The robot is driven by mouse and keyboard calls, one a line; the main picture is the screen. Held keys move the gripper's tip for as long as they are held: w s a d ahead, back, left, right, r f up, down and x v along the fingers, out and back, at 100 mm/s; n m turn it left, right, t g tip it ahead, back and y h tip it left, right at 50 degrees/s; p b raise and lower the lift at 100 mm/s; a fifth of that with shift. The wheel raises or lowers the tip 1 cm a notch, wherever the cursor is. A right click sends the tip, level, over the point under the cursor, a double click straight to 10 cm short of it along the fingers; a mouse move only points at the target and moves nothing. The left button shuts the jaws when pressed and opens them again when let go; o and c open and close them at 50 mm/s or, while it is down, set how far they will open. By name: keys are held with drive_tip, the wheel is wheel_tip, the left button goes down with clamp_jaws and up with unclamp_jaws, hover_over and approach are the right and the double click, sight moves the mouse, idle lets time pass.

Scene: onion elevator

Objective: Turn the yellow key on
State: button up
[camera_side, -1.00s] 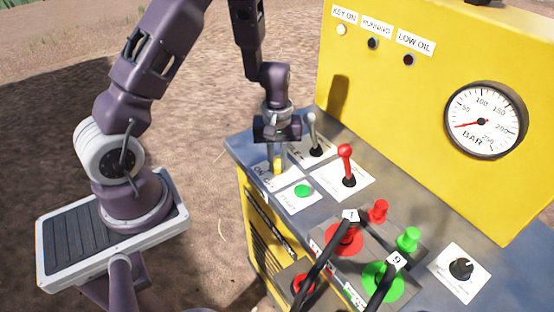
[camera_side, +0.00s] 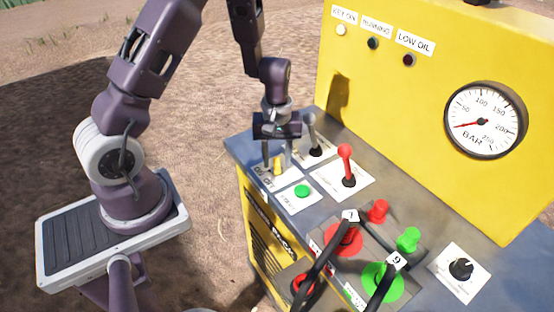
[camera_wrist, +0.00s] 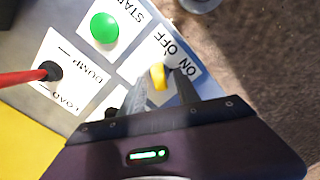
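The yellow key (camera_side: 278,165) stands on a white ON/OFF plate at the left corner of the panel; it also shows in the wrist view (camera_wrist: 158,77). My gripper (camera_side: 276,165) is above that plate, pointing down. Its two fingers are apart, one on each side of the key. In the wrist view my gripper (camera_wrist: 160,90) has a visible gap around the key, and neither finger clearly touches it. The KEY ON lamp (camera_side: 341,30) looks pale, and I cannot tell whether it is lit.
The green start button (camera_side: 302,191) is right beside the key plate. A grey lever (camera_side: 311,130) and a red lever (camera_side: 346,165) stand behind. Black cables with red and green plugs (camera_side: 383,281) lie toward the front. The yellow gauge panel (camera_side: 430,100) rises at the back.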

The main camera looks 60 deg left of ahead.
sight(278, 160)
wheel_tip(278, 160, up, 6)
drive_tip(key=shift+r, duration=0.1)
drive_tip(key=shift+d+r, duration=0.1)
drive_tip(key=shift+r, duration=0.1)
drive_tip(key=s+d+r+m+t, duration=0.2)
drive_tip(key=s+d+r+m, duration=0.3)
drive_tip(key=r, duration=0.4)
drive_tip(key=s+d+r+m+t, duration=0.2)
drive_tip(key=s+d+r+m, duration=0.2)
drive_tip(key=s+r, duration=0.45)
drive_tip(key=s+r+m, duration=0.1)
drive_tip(key=s+m+t, duration=0.1)
drive_tip(key=s, duration=0.1)
drive_tip(key=s+r, duration=0.1)
drive_tip(key=s, duration=0.1)
drive_tip(key=shift+s+r+m+t, duration=0.1)
drive_tip(key=shift+r+m+t, duration=0.2)
drive_tip(key=shift+m, duration=0.1)
idle(0.4)
